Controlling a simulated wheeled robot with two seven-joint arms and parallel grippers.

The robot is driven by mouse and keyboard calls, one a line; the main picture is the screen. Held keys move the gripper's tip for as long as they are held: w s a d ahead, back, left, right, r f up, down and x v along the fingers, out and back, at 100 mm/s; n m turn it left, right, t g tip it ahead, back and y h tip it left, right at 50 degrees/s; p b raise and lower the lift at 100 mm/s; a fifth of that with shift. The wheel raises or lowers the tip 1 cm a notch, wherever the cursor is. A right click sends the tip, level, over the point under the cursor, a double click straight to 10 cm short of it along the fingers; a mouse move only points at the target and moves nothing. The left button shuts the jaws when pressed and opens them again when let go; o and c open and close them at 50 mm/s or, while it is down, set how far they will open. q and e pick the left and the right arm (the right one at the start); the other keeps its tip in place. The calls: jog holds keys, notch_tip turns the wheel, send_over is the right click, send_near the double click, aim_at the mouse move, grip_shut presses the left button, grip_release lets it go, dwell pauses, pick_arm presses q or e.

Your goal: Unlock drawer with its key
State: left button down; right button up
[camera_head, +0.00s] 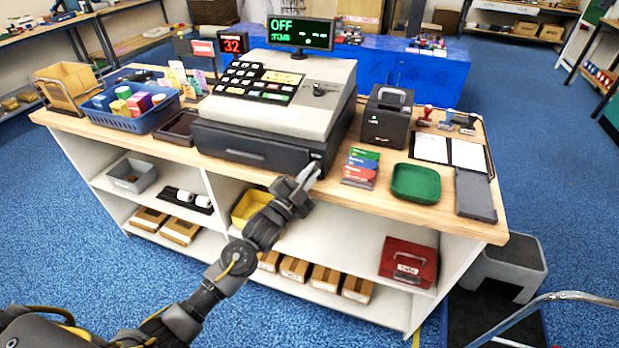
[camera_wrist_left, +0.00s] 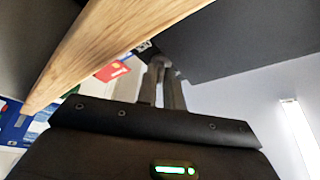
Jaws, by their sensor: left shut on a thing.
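The drawer (camera_head: 247,147) is the dark front under the grey cash register (camera_head: 287,100), and it looks shut. My left gripper (camera_head: 308,176) is at the right end of the drawer front, above the counter's front edge. In the left wrist view its fingers (camera_wrist_left: 162,84) are closed together and point at the dark drawer front (camera_wrist_left: 240,40). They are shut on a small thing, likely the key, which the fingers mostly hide. I cannot tell whether its tip is in the lock. A small dark key-like item (camera_head: 321,90) lies on the register's top. My right gripper is not in view.
The wooden counter (camera_head: 330,195) carries a blue basket (camera_head: 140,115) at left, a black printer (camera_head: 386,119), coloured cards (camera_head: 361,168) and a green tray (camera_head: 415,182) at right. In the left wrist view the counter edge (camera_wrist_left: 115,45) passes close to the fingers.

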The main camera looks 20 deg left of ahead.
pick_arm(q)
jog(key=n+t+y, duration=0.1)
jog(key=n, duration=0.2)
jog(key=n+y+b, duration=0.1)
jog(key=n, duration=0.2)
jog(key=shift+d+f+t, duration=0.1)
jog(key=shift+f+t, duration=0.05)
jog(key=shift+t, duration=0.25)
jog(key=n+y, duration=0.2)
jog(key=n, duration=0.1)
jog(key=n+t+y, duration=0.1)
jog(key=n+y, duration=0.1)
jog(key=n, duration=0.2)
jog(key=shift+d, duration=0.1)
jog(key=shift+n, duration=0.3)
jog(key=c, duration=1.6)
grip_release()
jog(key=shift+b, duration=0.3)
